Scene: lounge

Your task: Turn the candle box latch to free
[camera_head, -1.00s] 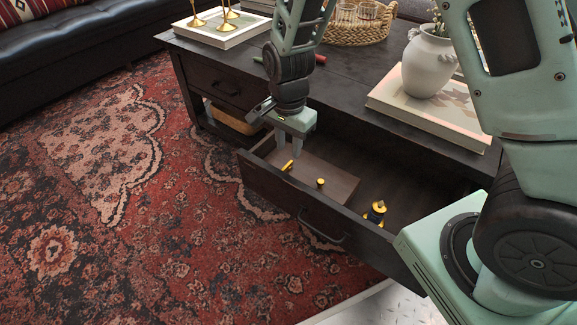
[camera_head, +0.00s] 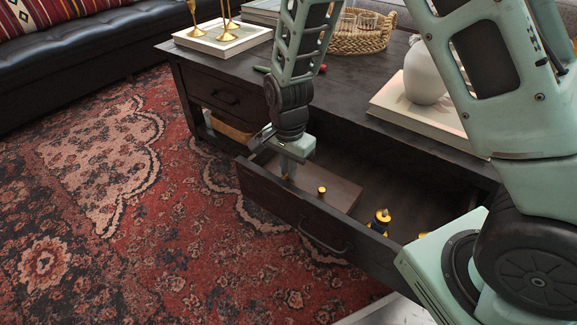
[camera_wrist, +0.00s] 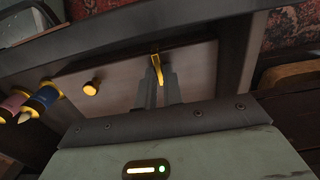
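The candle box (camera_head: 335,190) is a flat brown wooden box inside the open drawer (camera_head: 290,212). Its top carries a small brass knob (camera_head: 322,190), which also shows in the wrist view (camera_wrist: 91,88). The brass latch (camera_wrist: 157,66) is a thin yellow bar by the box's edge in the wrist view; in the head view it is mostly hidden by my gripper (camera_head: 287,172). My gripper (camera_wrist: 162,88) points down at the latch, its two fingers close together with a narrow gap. The latch's end lies at that gap; I cannot tell whether the fingers press on it.
A blue-and-yellow candle-like item (camera_head: 380,220) stands in the drawer right of the box. The dark table (camera_head: 345,95) above holds a vase (camera_head: 425,75) on a book, a wicker tray (camera_head: 365,38) and brass candlesticks (camera_head: 225,20). Patterned rug (camera_head: 100,220) lies left, clear.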

